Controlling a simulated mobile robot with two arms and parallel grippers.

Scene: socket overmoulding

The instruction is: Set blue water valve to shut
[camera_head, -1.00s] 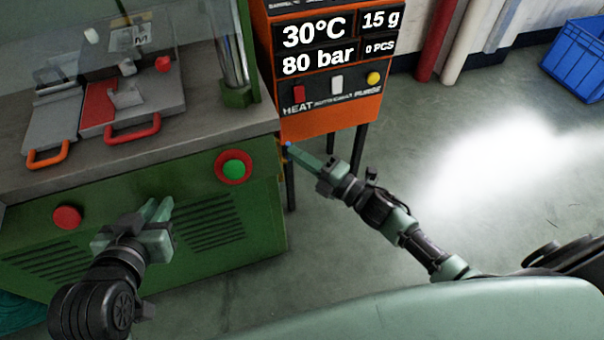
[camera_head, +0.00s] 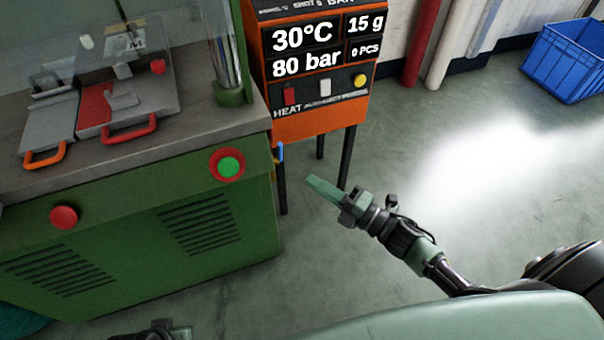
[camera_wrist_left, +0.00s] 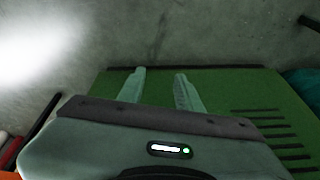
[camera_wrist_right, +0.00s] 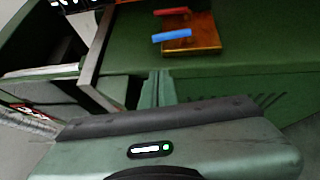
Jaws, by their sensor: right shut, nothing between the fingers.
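The blue valve handle (camera_head: 281,151) is on the right side of the green machine, close to the orange control box. In the right wrist view the blue handle (camera_wrist_right: 172,35) lies across a brass block (camera_wrist_right: 205,36), beside a red handle (camera_wrist_right: 171,11) pointing much the same way. My right gripper (camera_head: 312,181) is shut and empty, to the lower right of the blue handle and apart from it. Its closed fingers (camera_wrist_right: 157,78) show below the block in the right wrist view. My left gripper (camera_wrist_left: 160,82) is open and empty before the green panel; only a bit shows in the head view.
The orange control box (camera_head: 312,127) stands on dark legs behind the valve. The green machine front (camera_head: 120,225) carries a red button (camera_head: 64,217) and a green button (camera_head: 229,167). A blue crate (camera_head: 570,65) stands far right.

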